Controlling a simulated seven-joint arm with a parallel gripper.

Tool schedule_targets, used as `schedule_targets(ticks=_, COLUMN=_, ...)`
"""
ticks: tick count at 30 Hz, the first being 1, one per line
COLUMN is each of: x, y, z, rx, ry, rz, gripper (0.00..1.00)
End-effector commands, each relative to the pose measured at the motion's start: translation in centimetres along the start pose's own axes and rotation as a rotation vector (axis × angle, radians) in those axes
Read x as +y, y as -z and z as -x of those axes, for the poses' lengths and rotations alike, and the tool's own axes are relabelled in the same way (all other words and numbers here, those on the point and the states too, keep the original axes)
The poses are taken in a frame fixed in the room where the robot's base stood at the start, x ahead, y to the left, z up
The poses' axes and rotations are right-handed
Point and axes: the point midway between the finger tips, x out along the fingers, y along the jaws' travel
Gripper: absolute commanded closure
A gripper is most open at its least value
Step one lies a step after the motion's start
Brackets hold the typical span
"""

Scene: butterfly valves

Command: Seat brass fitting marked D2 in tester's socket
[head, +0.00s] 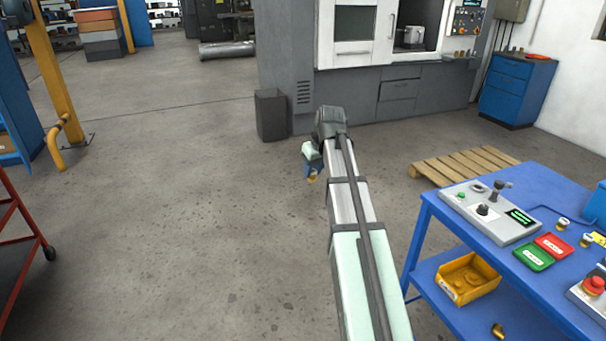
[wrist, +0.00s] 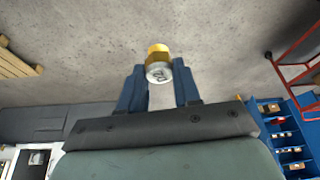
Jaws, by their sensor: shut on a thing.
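My gripper (head: 312,170) is shut on a brass fitting (wrist: 158,60), held between the two blue fingers in the wrist view. The fitting has a yellow brass body and a pale end face with a dark mark, too small to read for certain. In the head view the fitting (head: 312,178) is a small yellow spot under the fingers, above open floor and well left of the blue table. The tester (head: 492,213) is a grey box on the table, with a dark knob, a green display and a raised dark part at its back. I cannot clearly make out its socket.
The blue table (head: 548,195) also bears a red tray (head: 552,245), a green tray (head: 533,257), several small fittings (head: 562,223) and a red stop button (head: 594,286). A yellow bin (head: 468,278) is on its lower shelf. A pallet (head: 465,165) lies behind. Floor around my gripper is clear.

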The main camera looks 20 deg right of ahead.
Motion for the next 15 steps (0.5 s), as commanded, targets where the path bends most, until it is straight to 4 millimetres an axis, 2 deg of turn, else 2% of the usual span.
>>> schedule_targets(ticks=5, x=5.3, y=0.3, z=-0.2, rx=-0.002, ry=-0.012, rz=-0.033, gripper=1.0)
schedule_targets(ticks=8, x=9.2, y=0.1, z=-0.2, rx=-0.002, ry=-0.022, rz=-0.058, gripper=1.0)
schedule_targets(ticks=15, x=18.7, y=-1.6, z=0.0, rx=-0.003, ry=-0.046, rz=-0.118, gripper=1.0)
